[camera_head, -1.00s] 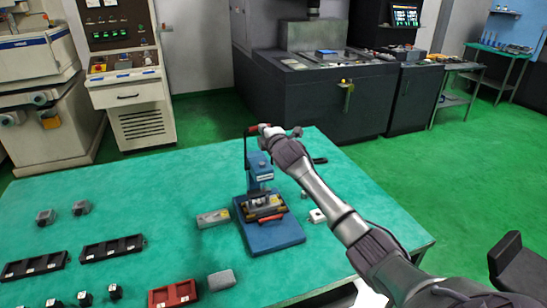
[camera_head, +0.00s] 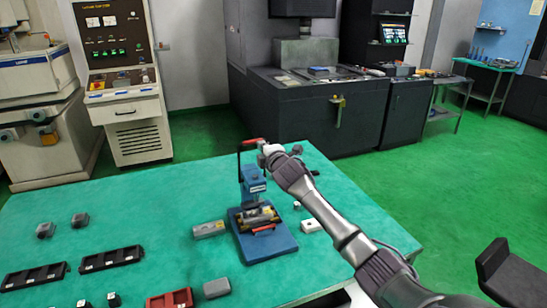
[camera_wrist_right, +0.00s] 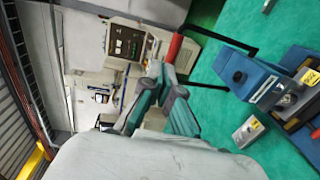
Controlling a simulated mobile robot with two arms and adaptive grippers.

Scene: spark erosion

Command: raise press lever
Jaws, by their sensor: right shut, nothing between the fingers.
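The blue press (camera_head: 264,240) stands on the green table. Its black lever stands up at the press's left side, with the red handle (camera_head: 250,143) at its top, above the press head. My right gripper (camera_head: 268,150) is just right of the handle, shut and empty. In the right wrist view, the closed fingers (camera_wrist_right: 158,92) point toward the red handle (camera_wrist_right: 174,48), which shows just beyond the fingertips; I cannot tell whether they touch. The blue press head (camera_wrist_right: 245,75) is at the right there. My left gripper is not in view.
A grey block (camera_head: 209,229) lies left of the press and a white block (camera_head: 311,226) right of it. Black trays (camera_head: 112,258), a red tray (camera_head: 169,299) and small grey parts are on the table's left. Dark machines (camera_head: 330,115) stand behind, across the green floor.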

